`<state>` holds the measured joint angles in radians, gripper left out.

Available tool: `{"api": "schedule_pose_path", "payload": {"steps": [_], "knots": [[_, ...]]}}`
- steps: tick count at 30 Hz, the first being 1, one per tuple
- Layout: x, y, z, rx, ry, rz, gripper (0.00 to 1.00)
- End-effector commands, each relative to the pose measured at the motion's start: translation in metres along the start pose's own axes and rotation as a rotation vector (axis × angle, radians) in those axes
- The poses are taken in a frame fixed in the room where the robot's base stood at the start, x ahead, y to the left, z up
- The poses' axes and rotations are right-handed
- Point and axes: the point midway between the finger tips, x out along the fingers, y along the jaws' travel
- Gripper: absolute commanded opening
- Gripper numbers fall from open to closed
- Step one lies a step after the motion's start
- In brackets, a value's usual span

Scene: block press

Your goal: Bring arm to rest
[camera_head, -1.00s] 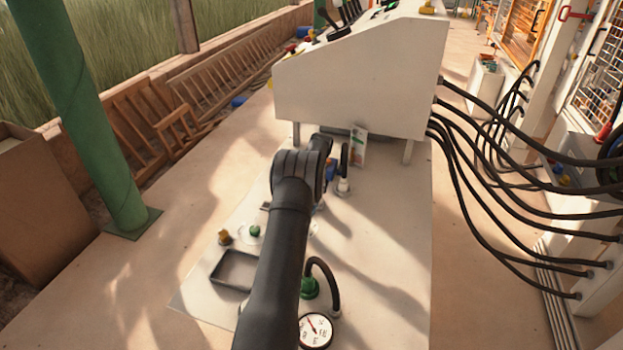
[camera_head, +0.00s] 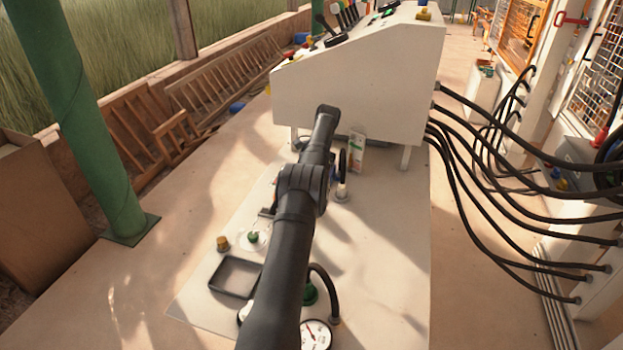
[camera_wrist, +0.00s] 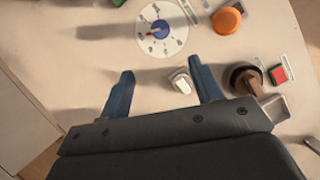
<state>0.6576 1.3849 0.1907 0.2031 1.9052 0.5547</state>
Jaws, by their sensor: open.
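My gripper (camera_wrist: 160,76) shows in the wrist view with its two blue fingers spread apart and nothing held between them. It is over a pale panel, with a small white switch (camera_wrist: 181,82) showing between the fingers, nearer the right one. I cannot tell whether the right finger touches the switch. In the head view my dark arm (camera_head: 292,225) reaches forward over the white base plate to the white console (camera_head: 360,85); the gripper itself is hidden there.
A round dial (camera_wrist: 162,29), an orange button (camera_wrist: 227,21), a dark knob (camera_wrist: 243,78) and a red square button (camera_wrist: 278,74) lie around the fingers. A grey tray (camera_head: 234,277) and a gauge (camera_head: 316,335) are beside my arm. Black hoses (camera_head: 500,195) hang at the right.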

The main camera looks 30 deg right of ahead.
Motion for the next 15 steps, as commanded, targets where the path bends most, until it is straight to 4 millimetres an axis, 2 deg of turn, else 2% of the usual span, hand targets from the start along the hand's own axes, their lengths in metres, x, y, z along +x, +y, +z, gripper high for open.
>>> {"api": "schedule_pose_path", "payload": {"steps": [10,15], "knots": [[0.0007,-0.0001,0.0001,0.0,0.0,0.0,0.59],[0.0083,-0.0005,0.0001,0.0,-0.001,0.0,0.59]]}}
